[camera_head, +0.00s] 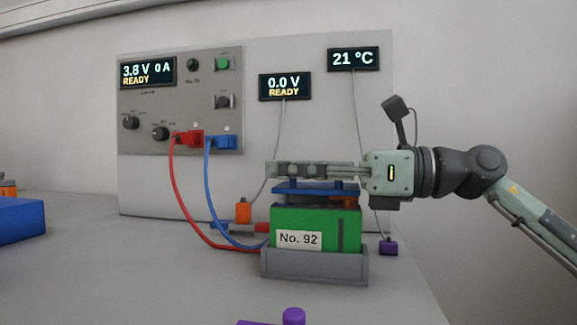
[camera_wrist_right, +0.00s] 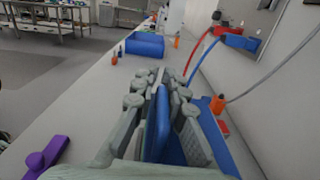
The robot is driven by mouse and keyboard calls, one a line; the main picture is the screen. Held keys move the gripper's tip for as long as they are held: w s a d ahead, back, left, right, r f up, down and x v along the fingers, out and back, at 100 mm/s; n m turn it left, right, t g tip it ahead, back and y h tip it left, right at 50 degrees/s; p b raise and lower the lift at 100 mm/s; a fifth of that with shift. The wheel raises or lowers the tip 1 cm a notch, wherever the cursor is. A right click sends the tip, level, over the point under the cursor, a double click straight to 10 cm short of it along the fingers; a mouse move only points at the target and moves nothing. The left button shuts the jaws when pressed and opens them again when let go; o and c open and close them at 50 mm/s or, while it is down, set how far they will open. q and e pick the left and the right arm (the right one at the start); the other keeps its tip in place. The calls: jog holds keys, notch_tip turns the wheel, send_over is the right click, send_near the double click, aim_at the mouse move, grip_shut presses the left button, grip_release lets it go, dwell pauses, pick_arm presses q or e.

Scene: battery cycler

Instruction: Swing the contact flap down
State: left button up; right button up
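A green battery block labelled No. 92 (camera_head: 317,228) sits in a grey tray (camera_head: 315,267) in the head view. A blue plate, apparently the contact flap (camera_head: 315,188), lies about level just above its top. My right gripper (camera_head: 277,169) comes in from the right, its fingers level over the flap. In the right wrist view, a blue strip (camera_wrist_right: 161,125) shows between the fingers of the right gripper (camera_wrist_right: 163,82), which stand apart with a narrow gap. Contact between fingers and flap cannot be made out. My left gripper is not in view.
Red (camera_head: 186,210) and blue (camera_head: 208,190) cables run from the instrument panel (camera_head: 180,100) behind the battery. A blue box (camera_head: 20,220) stands at far left, a purple part (camera_head: 292,317) at the front edge.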

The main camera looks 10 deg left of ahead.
jog(key=shift+o, duration=1.4)
jog(key=shift+r, duration=0.1)
jog(key=d, duration=1.2)
